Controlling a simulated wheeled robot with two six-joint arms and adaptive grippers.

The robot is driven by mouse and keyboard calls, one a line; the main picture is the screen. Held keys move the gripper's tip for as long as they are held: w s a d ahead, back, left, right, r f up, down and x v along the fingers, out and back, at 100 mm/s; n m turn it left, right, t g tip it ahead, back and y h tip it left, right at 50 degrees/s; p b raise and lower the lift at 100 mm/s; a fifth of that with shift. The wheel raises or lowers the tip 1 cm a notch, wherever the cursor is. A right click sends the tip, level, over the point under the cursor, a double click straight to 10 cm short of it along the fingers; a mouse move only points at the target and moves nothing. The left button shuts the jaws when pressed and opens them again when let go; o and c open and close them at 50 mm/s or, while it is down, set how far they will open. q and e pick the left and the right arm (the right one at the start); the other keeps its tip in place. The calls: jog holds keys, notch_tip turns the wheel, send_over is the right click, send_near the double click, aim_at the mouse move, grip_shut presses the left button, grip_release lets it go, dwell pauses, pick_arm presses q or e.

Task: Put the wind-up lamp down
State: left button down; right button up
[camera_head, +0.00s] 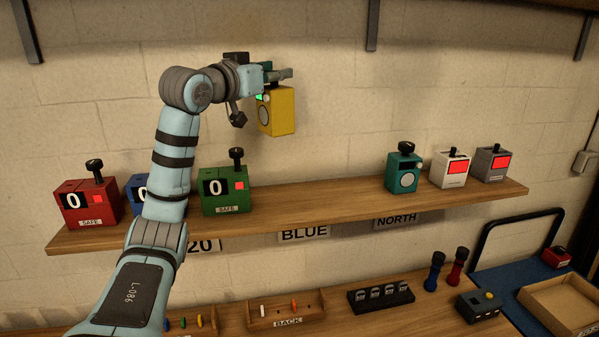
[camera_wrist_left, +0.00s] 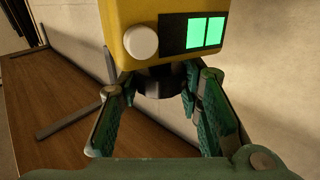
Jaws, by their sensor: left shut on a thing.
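The wind-up lamp, which I take to be the yellow box (camera_head: 277,112), hangs in the air above the wooden shelf (camera_head: 320,204), roughly upright. It has a pale round knob on its front. In the left wrist view the yellow lamp (camera_wrist_left: 168,22) shows two lit green bars and the white knob. My left gripper (camera_head: 278,76) is above the lamp, shut on its black top stem. In the left wrist view the fingers (camera_wrist_left: 160,92) close around that dark stem. My right gripper is not in view.
Red (camera_head: 90,204), blue (camera_head: 136,190) and green (camera_head: 224,191) boxes stand left on the shelf; my arm partly hides the blue one. Teal (camera_head: 404,172), white (camera_head: 450,169) and grey (camera_head: 491,163) boxes stand right. The shelf between green and teal is clear. A cluttered bench lies below.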

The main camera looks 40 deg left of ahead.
aim_at(275, 113)
pick_arm(q)
notch_tip(275, 113, down, 8)
jog(key=shift+w+f, duration=0.1)
jog(key=shift+f, duration=0.1)
notch_tip(275, 113, down, 10)
jog(key=b, duration=0.5)
jog(key=shift+d+r, duration=0.15)
jog(key=c, duration=1.2)
grip_release()
jog(key=shift+o, duration=0.4)
jog(key=shift+r, duration=0.1)
